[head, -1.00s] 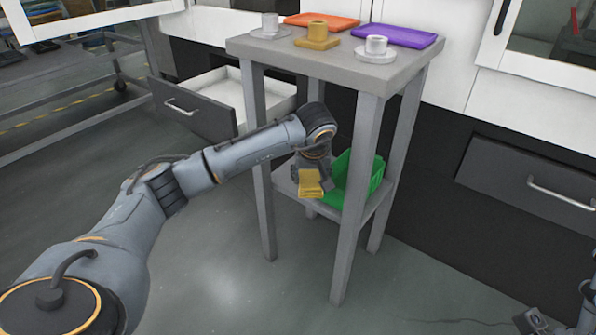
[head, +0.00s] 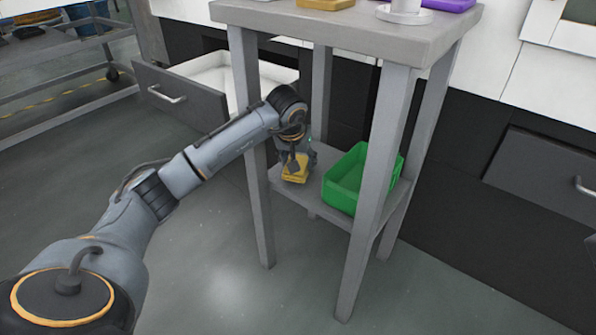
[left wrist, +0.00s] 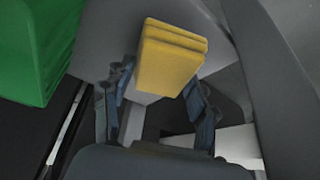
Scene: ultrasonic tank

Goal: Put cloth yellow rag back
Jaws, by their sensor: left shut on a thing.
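The folded yellow rag (head: 295,170) is at the left end of the table's lower shelf (head: 315,205) in the head view. My left gripper (head: 294,158) reaches in between the table legs and is shut on the rag. In the left wrist view the yellow rag (left wrist: 170,58) sits between the two fingers of the left gripper (left wrist: 160,95). I cannot tell whether the rag touches the shelf. My right gripper is not in view.
A green bin (head: 350,190) stands on the shelf to the right of the rag; it also shows in the left wrist view (left wrist: 35,45). Grey table legs (head: 252,150) stand close around my arm. An open drawer (head: 185,98) is behind at left.

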